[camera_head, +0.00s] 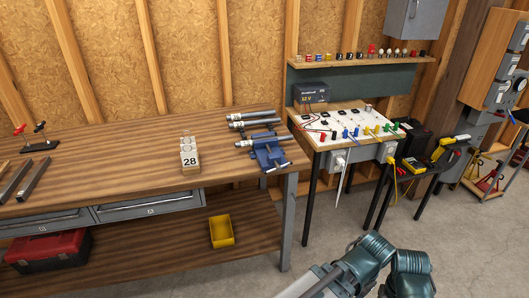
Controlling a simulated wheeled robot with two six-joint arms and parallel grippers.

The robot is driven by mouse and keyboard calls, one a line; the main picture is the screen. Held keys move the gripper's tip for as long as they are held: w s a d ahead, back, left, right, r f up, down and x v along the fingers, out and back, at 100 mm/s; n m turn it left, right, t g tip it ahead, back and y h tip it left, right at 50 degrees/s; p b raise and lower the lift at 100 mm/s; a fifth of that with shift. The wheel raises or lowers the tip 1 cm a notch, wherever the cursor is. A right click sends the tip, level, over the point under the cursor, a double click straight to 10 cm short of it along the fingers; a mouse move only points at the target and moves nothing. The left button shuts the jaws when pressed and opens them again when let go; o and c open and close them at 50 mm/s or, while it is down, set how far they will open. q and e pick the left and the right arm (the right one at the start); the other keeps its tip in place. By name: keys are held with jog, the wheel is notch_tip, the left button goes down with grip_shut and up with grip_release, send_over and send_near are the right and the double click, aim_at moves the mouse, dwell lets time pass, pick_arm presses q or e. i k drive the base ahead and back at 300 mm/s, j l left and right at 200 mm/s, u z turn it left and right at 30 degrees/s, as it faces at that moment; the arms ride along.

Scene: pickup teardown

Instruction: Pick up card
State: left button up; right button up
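Teal and grey links of my own arm show at the bottom right, well below and to the right of the card. Neither of my grippers is in view.
A blue vise (266,152) and metal tubes (252,118) lie right of the card; metal bars (37,178) lie at far left. A yellow bin (221,231) and red toolbox (48,250) sit on the lower shelf. An electronics table (345,118) stands right. Bench space around the card is clear.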

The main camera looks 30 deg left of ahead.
aim_at(190, 159)
jog(key=u, duration=1.8)
